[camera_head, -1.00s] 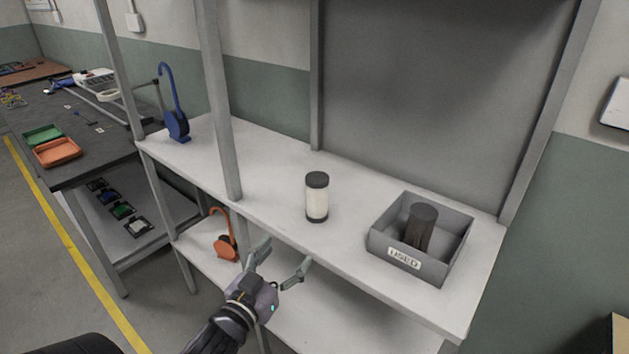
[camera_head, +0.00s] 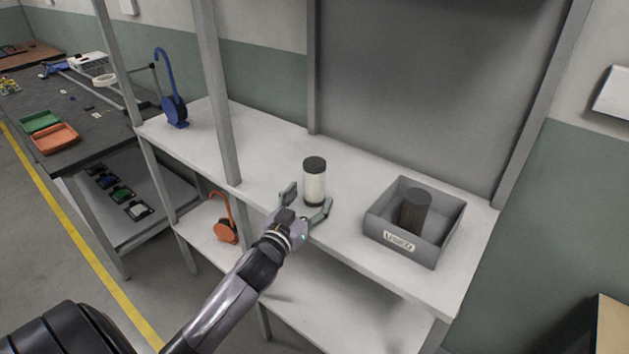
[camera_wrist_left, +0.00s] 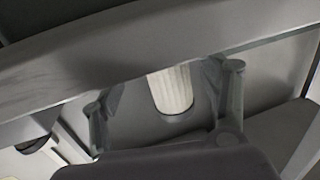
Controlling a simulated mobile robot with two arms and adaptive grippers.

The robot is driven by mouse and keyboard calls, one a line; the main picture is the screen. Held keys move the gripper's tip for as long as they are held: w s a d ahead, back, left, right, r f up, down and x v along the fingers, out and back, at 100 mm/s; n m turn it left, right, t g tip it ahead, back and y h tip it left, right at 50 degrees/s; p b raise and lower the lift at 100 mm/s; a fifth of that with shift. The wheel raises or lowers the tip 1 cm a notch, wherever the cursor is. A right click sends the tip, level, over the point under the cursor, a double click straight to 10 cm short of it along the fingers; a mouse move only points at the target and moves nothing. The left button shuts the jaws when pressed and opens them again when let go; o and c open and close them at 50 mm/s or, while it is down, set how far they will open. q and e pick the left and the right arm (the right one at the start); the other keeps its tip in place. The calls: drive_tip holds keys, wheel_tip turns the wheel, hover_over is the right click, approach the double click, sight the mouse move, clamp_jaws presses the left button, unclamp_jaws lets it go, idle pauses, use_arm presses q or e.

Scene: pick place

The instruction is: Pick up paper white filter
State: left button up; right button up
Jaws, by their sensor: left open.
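The white paper filter (camera_head: 314,184) is a pleated white cylinder with dark end caps. It stands upright on the upper shelf (camera_head: 262,152) in the head view. My left gripper (camera_head: 308,198) is open and empty, just in front of the filter at the shelf's front edge. In the left wrist view the filter (camera_wrist_left: 171,90) shows between and beyond the two spread fingers (camera_wrist_left: 163,108), nearer the right one. Its far end is cut off there by a grey bar. I cannot tell whether a finger touches it. My right gripper is not in view.
A grey bin labelled USED (camera_head: 398,243) stands right of the filter and holds a dark cylinder (camera_head: 414,210). A blue hooked object (camera_head: 173,108) stands at the shelf's left, an orange one (camera_head: 226,230) on the lower shelf. Posts (camera_head: 216,95) rise along the shelf's front.

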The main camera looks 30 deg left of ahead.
sight(310, 194)
use_arm(q)
drive_tip(key=w, duration=0.1)
drive_tip(key=w+a, duration=0.1)
drive_tip(key=w, duration=0.1)
drive_tip(key=shift+w+a+r+p, duration=0.1)
drive_tip(key=shift+w+p, duration=0.2)
drive_tip(key=shift+p, duration=0.1)
drive_tip(key=shift+w, duration=0.45)
drive_tip(key=shift+c, duration=0.5)
drive_tip(key=c, duration=1.2)
